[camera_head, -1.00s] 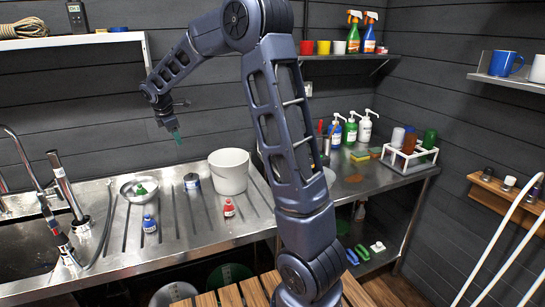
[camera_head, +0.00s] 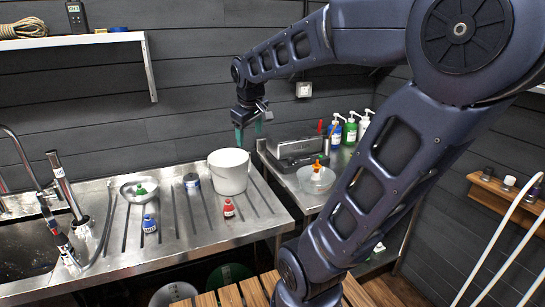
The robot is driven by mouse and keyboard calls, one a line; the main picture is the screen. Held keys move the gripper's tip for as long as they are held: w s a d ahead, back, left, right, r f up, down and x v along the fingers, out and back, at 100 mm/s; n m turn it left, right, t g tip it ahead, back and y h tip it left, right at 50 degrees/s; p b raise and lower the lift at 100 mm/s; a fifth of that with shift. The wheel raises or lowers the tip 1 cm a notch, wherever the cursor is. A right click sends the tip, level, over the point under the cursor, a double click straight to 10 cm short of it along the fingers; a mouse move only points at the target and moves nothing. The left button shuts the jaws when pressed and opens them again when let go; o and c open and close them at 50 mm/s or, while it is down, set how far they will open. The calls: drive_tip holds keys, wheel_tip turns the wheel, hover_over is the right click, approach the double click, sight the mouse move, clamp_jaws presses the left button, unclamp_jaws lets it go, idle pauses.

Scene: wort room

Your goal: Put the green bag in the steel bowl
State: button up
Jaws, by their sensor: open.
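The steel bowl (camera_head: 126,187) stands on the left part of the steel counter. The small green bag (camera_head: 140,190) sits inside the bowl, upright, apart from my gripper. My gripper (camera_head: 249,132) is open and points down, with teal fingertips and nothing seen between them. It hangs in the air above the white bucket's right side, well to the right of the bowl.
A blue bag (camera_head: 149,224) and a red bag (camera_head: 228,209) stand on the steel counter (camera_head: 190,232). A clear bowl (camera_head: 316,180) is on the right counter. The sink (camera_head: 25,245) is at left.

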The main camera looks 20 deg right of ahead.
drive_tip(key=s+d+f+m, duration=0.1)
drive_tip(key=s+f+m, duration=0.1)
drive_tip(key=s, duration=0.3)
drive_tip(key=s+d+f+m, duration=0.1)
drive_tip(key=s+d+m, duration=0.1)
drive_tip(key=s, duration=0.4)
drive_tip(key=shift+f+m+t+y, duration=0.3)
drive_tip(key=shift+f+m+y, duration=0.1)
drive_tip(key=shift+m, duration=0.4)
